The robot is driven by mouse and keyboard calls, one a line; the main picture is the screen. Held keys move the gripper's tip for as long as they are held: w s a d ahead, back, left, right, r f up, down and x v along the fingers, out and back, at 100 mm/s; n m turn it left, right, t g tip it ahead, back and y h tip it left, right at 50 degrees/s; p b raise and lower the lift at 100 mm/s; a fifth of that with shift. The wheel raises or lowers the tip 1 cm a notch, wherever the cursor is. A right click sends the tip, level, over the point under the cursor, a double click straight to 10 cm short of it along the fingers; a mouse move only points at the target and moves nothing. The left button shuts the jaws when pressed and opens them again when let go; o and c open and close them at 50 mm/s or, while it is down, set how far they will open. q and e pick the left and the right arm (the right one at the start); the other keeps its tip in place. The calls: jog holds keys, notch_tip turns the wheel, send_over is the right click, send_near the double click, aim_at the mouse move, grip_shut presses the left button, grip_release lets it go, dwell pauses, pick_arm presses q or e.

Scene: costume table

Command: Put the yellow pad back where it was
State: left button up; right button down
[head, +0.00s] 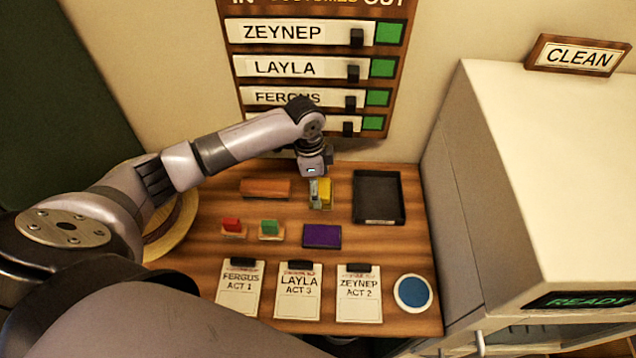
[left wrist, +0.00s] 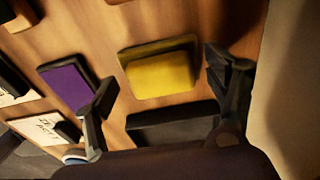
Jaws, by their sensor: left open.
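The yellow pad (head: 326,190) lies on the wooden table, between the brown block and the black tray and behind the purple pad (head: 321,236). In the left wrist view the yellow pad (left wrist: 162,75) shows a bright top with a darker olive edge. In the left wrist view the open fingers of my left gripper (left wrist: 158,78) are spread on either side of the pad. I cannot tell whether they touch it. My right gripper is not in view.
The black tray (head: 379,197) is right of the pad, the brown block (head: 265,188) left. Red (head: 232,227) and green (head: 270,229) stamps, several clipped cards (head: 299,291) and a blue round pad (head: 413,293) are nearer. A name board (head: 290,67) hangs behind; a cream cabinet (head: 540,170) bounds the right.

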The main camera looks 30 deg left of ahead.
pick_arm(q)
jog(key=r, duration=0.2)
jog(key=r+b, duration=0.1)
jog(key=r, duration=0.4)
jog(key=shift+s+a+r, duration=0.2)
jog(key=shift+a+r, duration=0.05)
jog(key=shift+a, duration=0.15)
dwell(0.3)
